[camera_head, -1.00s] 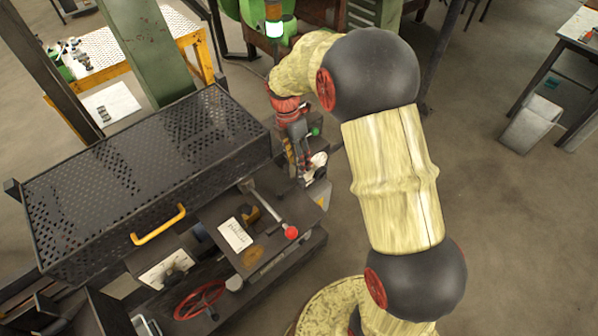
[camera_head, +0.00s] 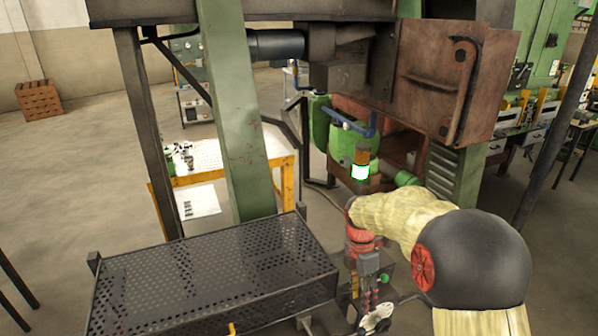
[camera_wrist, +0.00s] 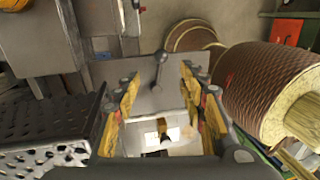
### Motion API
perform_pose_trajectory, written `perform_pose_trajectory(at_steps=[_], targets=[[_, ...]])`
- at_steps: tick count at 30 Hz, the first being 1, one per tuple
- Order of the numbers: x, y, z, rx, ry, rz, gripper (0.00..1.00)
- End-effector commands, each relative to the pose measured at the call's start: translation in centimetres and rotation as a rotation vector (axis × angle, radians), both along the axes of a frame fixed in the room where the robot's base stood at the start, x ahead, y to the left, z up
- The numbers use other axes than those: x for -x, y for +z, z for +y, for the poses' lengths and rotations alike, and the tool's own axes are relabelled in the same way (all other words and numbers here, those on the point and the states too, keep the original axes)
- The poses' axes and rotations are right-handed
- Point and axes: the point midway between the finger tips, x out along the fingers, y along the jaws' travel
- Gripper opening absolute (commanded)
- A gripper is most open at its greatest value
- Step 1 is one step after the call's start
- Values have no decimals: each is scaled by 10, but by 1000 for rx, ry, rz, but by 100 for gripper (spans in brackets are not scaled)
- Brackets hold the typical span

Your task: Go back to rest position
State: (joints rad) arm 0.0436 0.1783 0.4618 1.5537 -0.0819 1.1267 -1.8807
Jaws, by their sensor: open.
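My gripper (camera_wrist: 158,76) is open in the wrist view, with its two yellow-padded fingers spread apart. Nothing is held between them. Behind the gap are a grey flat surface (camera_wrist: 150,97) and a small lever (camera_wrist: 160,62); I cannot tell the distance to them. In the head view my arm, in a pale yellow sleeve, reaches in from the lower right. Its wrist end hangs beside the right end of the black perforated guard (camera_head: 215,268). The fingertips are not clear in that view.
The perforated guard also fills the lower left of the wrist view (camera_wrist: 45,140). A green post (camera_head: 232,110) and a yellow-framed table (camera_head: 285,180) stand behind it. A rusty furnace housing (camera_head: 455,75) is beyond the arm. Open floor lies at far left.

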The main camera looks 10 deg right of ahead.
Motion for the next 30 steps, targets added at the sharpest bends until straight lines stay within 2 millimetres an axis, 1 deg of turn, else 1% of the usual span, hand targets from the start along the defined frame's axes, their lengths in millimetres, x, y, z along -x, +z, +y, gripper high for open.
perform_pose_trajectory(at_steps=[2, 4, 5, 8, 11, 14, 17, 18, 21, 24, 27, 30], targets=[[-1, 0, 0, 15, -84, -11, 42], [-3, -1, 1, 34, -204, -26, 42], [-1, -4, 1, 43, -266, -28, 42], [15, -16, 3, 82, -495, -23, 42], [34, -14, 6, 116, -729, -44, 42], [55, -5, 10, 136, -964, -83, 42], [80, 6, 15, 141, -1202, -132, 42], [91, 12, 18, 134, -1298, -156, 42], [119, 21, 22, 108, -1503, -210, 42], [146, 29, 27, 62, -1667, -256, 42], [172, 32, 31, 5, -1791, -298, 42], [197, 32, 35, -63, -1873, -339, 42]])
